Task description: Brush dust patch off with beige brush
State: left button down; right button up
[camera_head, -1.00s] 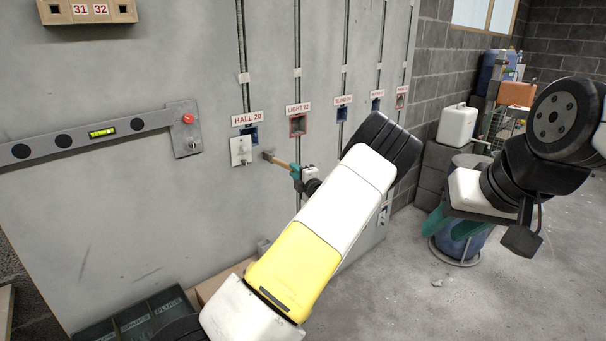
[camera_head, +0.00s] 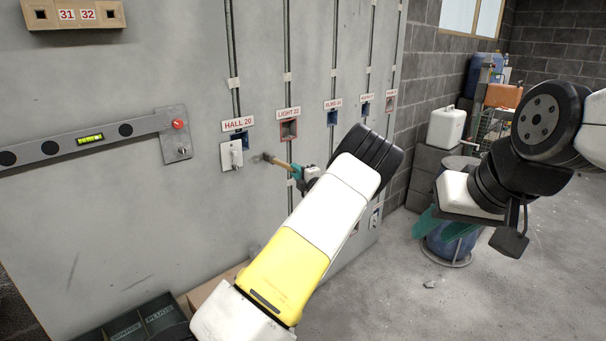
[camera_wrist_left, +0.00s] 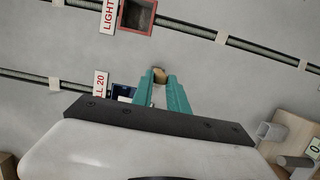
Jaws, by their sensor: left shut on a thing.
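The beige brush (camera_head: 277,162) is in my left gripper (camera_head: 296,171), with its darker head toward the grey wall panel, right of the white switch plate under HALL 20. I cannot tell whether the head touches the panel. In the left wrist view, the teal fingers of my left gripper (camera_wrist_left: 161,92) are shut on the brush, and a small beige end (camera_wrist_left: 159,75) shows between their tips. No dust patch can be made out clearly; the brush may cover it. My right gripper (camera_head: 442,226) hangs at the right with its teal fingers apart, seemingly empty.
The white switch plate (camera_head: 231,156) is close left of the brush. The open red-framed LIGHT 22 box (camera_head: 289,129) is above right. A level bar (camera_head: 62,147) is fixed farther left. Dark bins (camera_head: 150,318) stand below. A blue drum (camera_head: 450,243) stands behind my right gripper.

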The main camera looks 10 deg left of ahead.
pick_arm(q)
jog(key=shift+s+a, duration=2.7)
jog(key=shift+s, duration=0.8)
jog(key=w+d, duration=0.6)
jog(key=w, duration=0.2)
jog(key=shift+w+d, duration=0.35)
jog(key=shift+w, duration=0.05)
dwell(0.5)
jog(key=s+d, duration=0.5)
jog(key=d, duration=0.2)
jog(key=shift+s, duration=0.3)
dwell(0.3)
jog(key=shift+d, duration=0.1)
